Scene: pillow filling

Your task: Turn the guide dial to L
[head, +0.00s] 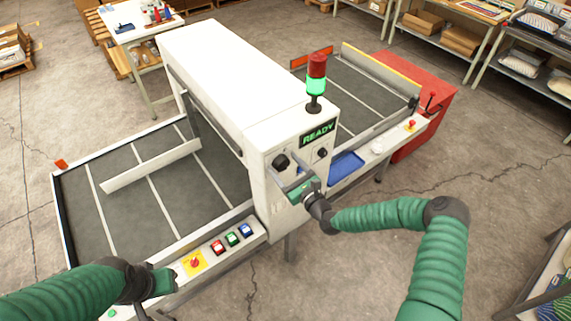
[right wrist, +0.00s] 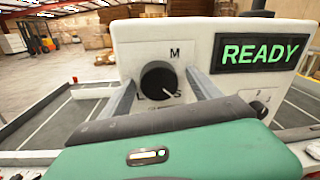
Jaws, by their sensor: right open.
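The guide dial (right wrist: 160,80) is a round black knob on the white machine's end panel, with M above, L at lower left and S at lower right. Its pale mark points to the lower right, toward S. It also shows in the head view (head: 281,161). My right gripper (head: 288,176) is open in front of the panel. In the right wrist view its two grey fingers (right wrist: 160,84) stand left and right of the dial; I cannot tell whether they touch it. My left gripper (head: 160,290) is low at the left, near the front rail; its fingers are unclear.
A lit READY display (head: 318,134) and a second small knob (head: 321,153) are right of the dial. Red, green and blue buttons (head: 232,238) and a red stop button (head: 195,262) line the front rail. A blue tray (head: 345,166) lies right of my right gripper.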

